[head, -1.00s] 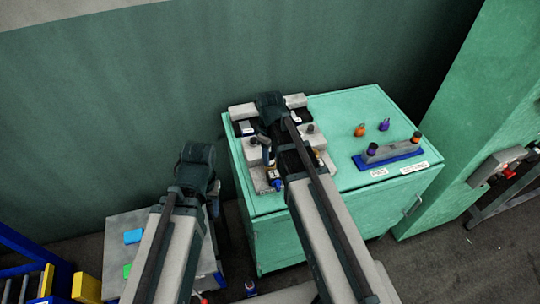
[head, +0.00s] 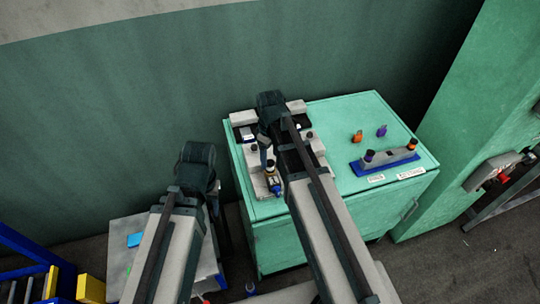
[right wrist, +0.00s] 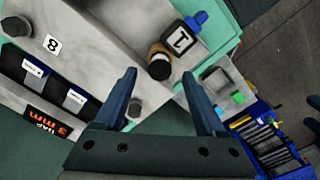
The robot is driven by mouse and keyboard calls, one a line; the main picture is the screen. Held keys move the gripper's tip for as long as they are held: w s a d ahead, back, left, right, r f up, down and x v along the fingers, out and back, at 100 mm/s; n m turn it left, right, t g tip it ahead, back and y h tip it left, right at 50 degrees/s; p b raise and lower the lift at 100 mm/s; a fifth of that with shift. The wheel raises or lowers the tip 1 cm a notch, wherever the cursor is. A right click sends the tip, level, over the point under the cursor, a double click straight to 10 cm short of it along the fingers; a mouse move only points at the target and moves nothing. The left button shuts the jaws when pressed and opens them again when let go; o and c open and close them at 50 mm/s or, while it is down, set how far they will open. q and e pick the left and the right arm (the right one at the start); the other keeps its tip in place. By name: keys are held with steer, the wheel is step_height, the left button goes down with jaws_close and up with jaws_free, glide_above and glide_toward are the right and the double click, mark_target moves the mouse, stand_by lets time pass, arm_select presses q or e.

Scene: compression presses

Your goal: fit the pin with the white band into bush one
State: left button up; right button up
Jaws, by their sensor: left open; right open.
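A tan cylinder with a black top (right wrist: 160,64) stands beside the label 1 (right wrist: 180,40) on the grey fixture, at bush one's place. In the head view it is small (head: 270,166). I cannot tell whether the black top is a pin seated in the bush, and I can make out no white band. My right gripper (right wrist: 164,88) is open and empty, with the cylinder beyond and between its fingertips in the right wrist view. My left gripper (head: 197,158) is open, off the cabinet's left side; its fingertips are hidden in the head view.
The fixture (right wrist: 100,50) carries a label 8 (right wrist: 52,44) and dark knobs (right wrist: 15,27). A side table (head: 125,258) stands left.

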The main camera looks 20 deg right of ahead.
mark_target(269, 164)
arm_select(q)
step_height(269, 164, up, 10)
steer(key=p, duration=0.9)
arm_select(e)
step_height(269, 164, up, 10)
arm_select(q)
step_height(269, 164, down, 7)
steer(key=b, duration=0.7)
arm_select(e)
steer(key=s+a+f+m+h, duration=0.1)
steer(key=s+a+f+m, duration=0.3)
steer(key=s+a, duration=0.6)
steer(key=s+f, duration=0.2)
steer(key=s, duration=0.2)
steer(key=shift+s+a+f, duration=0.15)
steer(key=shift+a+f, duration=0.1)
steer(key=shift+f, duration=0.15)
steer(key=shift+d, duration=0.1)
